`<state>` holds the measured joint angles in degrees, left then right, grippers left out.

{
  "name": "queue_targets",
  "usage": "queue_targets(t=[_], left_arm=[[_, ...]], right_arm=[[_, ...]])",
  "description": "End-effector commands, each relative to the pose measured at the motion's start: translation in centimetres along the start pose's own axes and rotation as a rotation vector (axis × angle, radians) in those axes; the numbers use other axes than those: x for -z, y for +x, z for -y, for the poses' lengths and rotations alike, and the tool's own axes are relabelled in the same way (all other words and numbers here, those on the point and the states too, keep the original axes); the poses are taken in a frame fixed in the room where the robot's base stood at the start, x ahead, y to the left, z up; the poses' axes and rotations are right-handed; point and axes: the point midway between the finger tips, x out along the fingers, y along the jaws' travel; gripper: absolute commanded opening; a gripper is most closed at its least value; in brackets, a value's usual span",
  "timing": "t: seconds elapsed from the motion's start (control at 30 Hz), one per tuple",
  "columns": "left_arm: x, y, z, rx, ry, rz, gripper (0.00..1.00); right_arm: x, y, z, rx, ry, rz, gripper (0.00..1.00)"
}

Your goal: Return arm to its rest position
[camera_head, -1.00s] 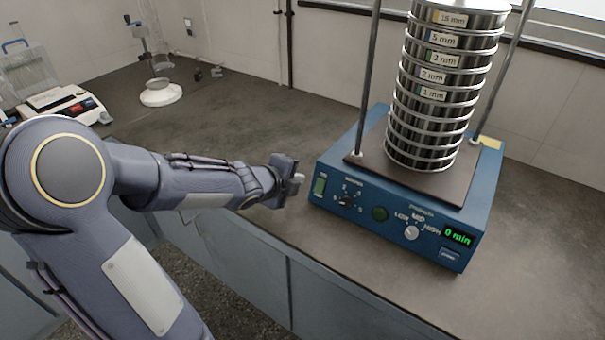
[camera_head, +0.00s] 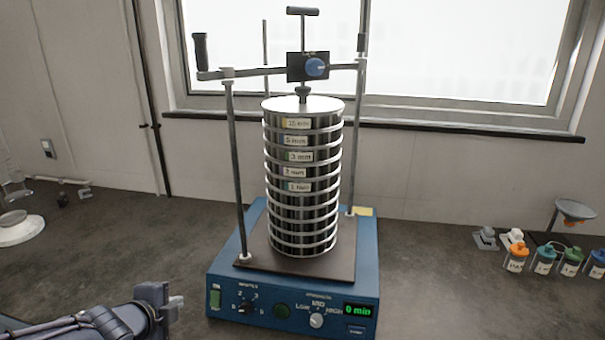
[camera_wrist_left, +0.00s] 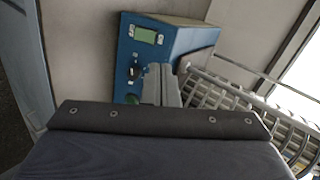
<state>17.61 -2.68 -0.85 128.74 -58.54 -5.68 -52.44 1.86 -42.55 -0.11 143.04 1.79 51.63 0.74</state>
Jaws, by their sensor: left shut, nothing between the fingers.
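My left gripper (camera_head: 160,298) is at the lower left of the head view, beside the left front of the blue shaker base (camera_head: 228,290), with a gap between them. In the left wrist view my left gripper (camera_wrist_left: 160,85) shows shut and empty in front of the shaker panel (camera_wrist_left: 138,62). The sieve stack (camera_head: 304,205) stands upright on the shaker between two rods, under a clamp bar with a blue knob (camera_head: 317,67). The display reads 0 min. My right gripper is not in view.
Several small bottles with coloured caps (camera_head: 545,258) and a funnel on a stand (camera_head: 574,210) are at the right. A white round stand base (camera_head: 18,229) is at the far left. A window is behind.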

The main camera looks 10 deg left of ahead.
Motion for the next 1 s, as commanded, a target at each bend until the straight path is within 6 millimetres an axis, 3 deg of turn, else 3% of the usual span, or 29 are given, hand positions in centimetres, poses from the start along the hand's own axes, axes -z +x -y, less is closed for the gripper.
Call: queue_targets(t=[0.07,0.17,0.3,0.43,0.6,1.0], left_arm=[[-0.2,-2.7,-0.2,-0.017,-0.224,0.067,0.0],[0.3,-6.8,-2.4,-0.082,-0.633,0.146,0.0],[3.8,-12.2,-7.3,-0.244,-1.198,0.192,0.0],[7.8,-15.9,-10.9,-0.423,-1.543,0.2,0.0],[10.4,-18.1,-12.8,-0.557,-1.717,0.208,0.0],[10.6,-18.2,-13.0,-0.57,-1.731,0.212,0.0]], right_arm=[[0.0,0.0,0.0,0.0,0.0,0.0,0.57],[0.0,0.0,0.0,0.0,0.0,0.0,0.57],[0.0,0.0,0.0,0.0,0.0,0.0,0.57],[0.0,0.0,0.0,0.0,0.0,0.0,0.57],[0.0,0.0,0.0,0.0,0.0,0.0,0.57],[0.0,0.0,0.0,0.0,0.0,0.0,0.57]])
